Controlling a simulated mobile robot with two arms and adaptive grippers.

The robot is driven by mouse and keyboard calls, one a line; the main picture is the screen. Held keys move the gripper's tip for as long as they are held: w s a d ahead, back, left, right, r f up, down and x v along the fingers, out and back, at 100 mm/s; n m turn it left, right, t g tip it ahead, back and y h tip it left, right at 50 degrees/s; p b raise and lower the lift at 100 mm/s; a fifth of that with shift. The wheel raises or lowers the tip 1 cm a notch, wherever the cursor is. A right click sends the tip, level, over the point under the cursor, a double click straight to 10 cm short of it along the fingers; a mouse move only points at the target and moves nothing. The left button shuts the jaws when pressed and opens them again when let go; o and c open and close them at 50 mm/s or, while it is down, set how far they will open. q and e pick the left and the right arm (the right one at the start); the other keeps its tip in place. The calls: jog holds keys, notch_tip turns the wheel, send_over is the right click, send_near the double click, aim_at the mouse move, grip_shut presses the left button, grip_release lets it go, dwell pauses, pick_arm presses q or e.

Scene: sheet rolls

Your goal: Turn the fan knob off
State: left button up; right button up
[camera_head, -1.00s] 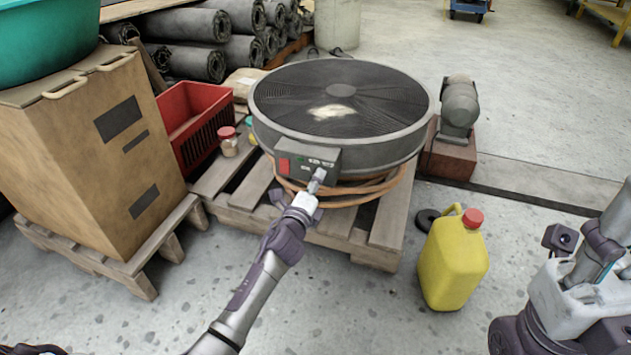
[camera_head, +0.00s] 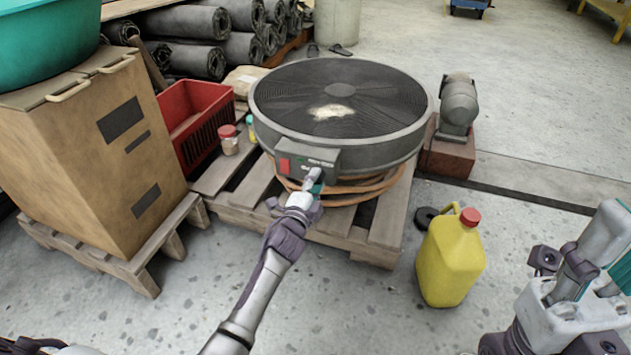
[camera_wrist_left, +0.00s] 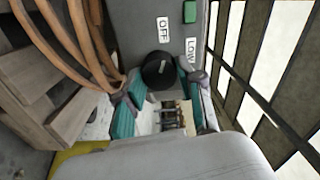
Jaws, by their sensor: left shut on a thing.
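The fan (camera_head: 340,110) is a large round grey drum with a black grille, lying flat on a wooden pallet. Its grey control box (camera_head: 306,160) faces me, with a red switch (camera_head: 284,165) on its left. In the left wrist view the round black fan knob (camera_wrist_left: 158,70) has a pale pointer line, tilted towards the label side near OFF (camera_wrist_left: 163,28) and LOW (camera_wrist_left: 191,50); its exact setting is unclear. My left gripper (camera_head: 314,180) is shut on the knob, its teal-padded fingers (camera_wrist_left: 160,88) on either side.
Orange hose coils (camera_head: 345,190) lie under the fan on the pallet (camera_head: 335,225). A yellow jug (camera_head: 450,262) stands right of it. A red crate (camera_head: 200,120), a small jar (camera_head: 229,140) and a cardboard box (camera_head: 95,160) are to the left. A grey motor (camera_head: 458,105) stands behind right.

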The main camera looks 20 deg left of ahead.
dwell(0.3)
pick_arm(q)
jog(key=o, duration=1.1)
jog(key=shift+o, duration=0.2)
jog(key=s, duration=1.2)
jog(key=shift+a, duration=0.2)
